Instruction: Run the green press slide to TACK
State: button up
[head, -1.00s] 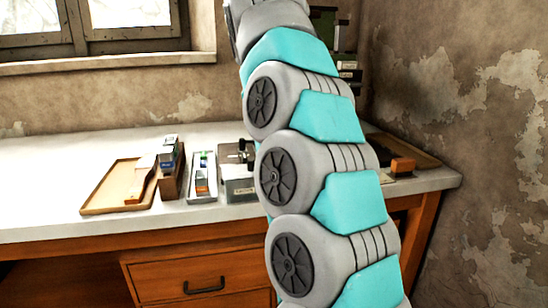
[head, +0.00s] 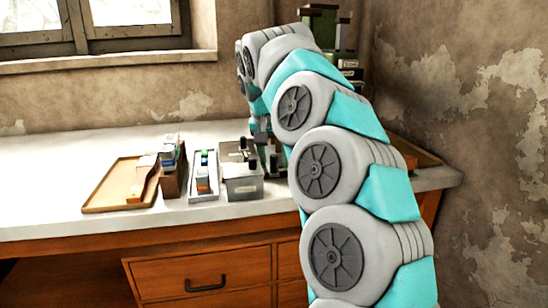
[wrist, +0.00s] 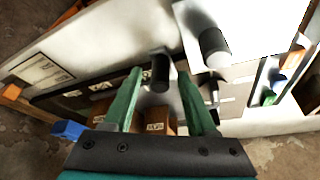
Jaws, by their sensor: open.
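The green press (head: 322,28) stands at the back right of the bench in the head view, its lower part hidden behind my arm. Small labelled plates (head: 348,66) show on it; I cannot read TACK or see where the slide stands. In the wrist view my gripper (wrist: 163,88) is open, with its two green fingers apart. A black knob (wrist: 160,72) shows between the fingertips; I cannot tell whether they touch it. A second dark cylindrical handle (wrist: 214,44) stands to the right of it. In the head view the gripper is mostly hidden behind the arm.
A grey metal box (head: 241,188) with dark knobs stands left of my arm. A white tray with coloured blocks (head: 203,190), a wooden holder (head: 173,182) and a wooden tray (head: 100,200) lie further left. The bench's far left (head: 40,180) is clear.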

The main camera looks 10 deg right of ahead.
grip_shut()
dwell(0.4)
dwell(1.0)
